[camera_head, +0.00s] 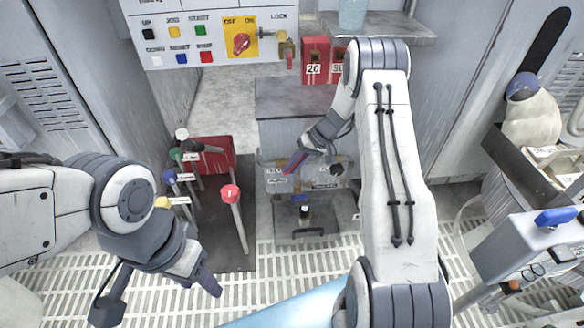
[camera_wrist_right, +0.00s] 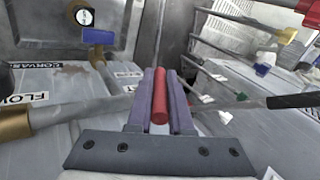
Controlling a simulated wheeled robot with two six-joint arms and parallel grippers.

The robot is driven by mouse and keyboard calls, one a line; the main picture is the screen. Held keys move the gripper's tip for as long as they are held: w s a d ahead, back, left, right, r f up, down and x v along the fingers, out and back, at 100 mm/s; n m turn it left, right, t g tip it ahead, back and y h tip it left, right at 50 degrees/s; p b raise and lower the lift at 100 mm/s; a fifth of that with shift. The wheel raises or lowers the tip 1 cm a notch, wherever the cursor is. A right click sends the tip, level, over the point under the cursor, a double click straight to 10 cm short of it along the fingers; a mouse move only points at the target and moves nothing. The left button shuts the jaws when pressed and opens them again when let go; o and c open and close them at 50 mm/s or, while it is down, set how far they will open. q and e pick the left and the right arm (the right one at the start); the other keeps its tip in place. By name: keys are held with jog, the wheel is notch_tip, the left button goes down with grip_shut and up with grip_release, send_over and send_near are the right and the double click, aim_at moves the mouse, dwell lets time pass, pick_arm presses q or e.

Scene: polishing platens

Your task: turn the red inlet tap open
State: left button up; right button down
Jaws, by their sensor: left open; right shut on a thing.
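My right gripper (camera_wrist_right: 160,100) is shut on a red bar-like handle (camera_wrist_right: 160,97), which lies lengthwise between its two purple-grey fingers in the right wrist view. I take this for the red inlet tap's handle; its stem and body are hidden. In the head view my right gripper (camera_head: 293,165) is over the labelled grey unit (camera_head: 285,100) in the middle, where only a little red shows at the fingers. My left gripper (camera_head: 160,296) is open and empty over the floor grating at the lower left, away from the tap.
Levers with coloured knobs, including a red one (camera_head: 230,193), stand on a dark plate left of the unit. A control panel (camera_head: 210,35) is at the back. A blue-handled tap (camera_wrist_right: 98,36) and a brass fitting (camera_wrist_right: 14,122) are near my right gripper. A cart stands at right.

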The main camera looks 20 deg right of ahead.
jog(key=c, duration=0.8)
grip_release()
jog(key=shift+c, duration=0.2)
jog(key=p+v, duration=0.5)
jog(key=v, duration=0.5)
jog(key=shift+r, duration=0.25)
jog(key=shift+s+d, duration=0.1)
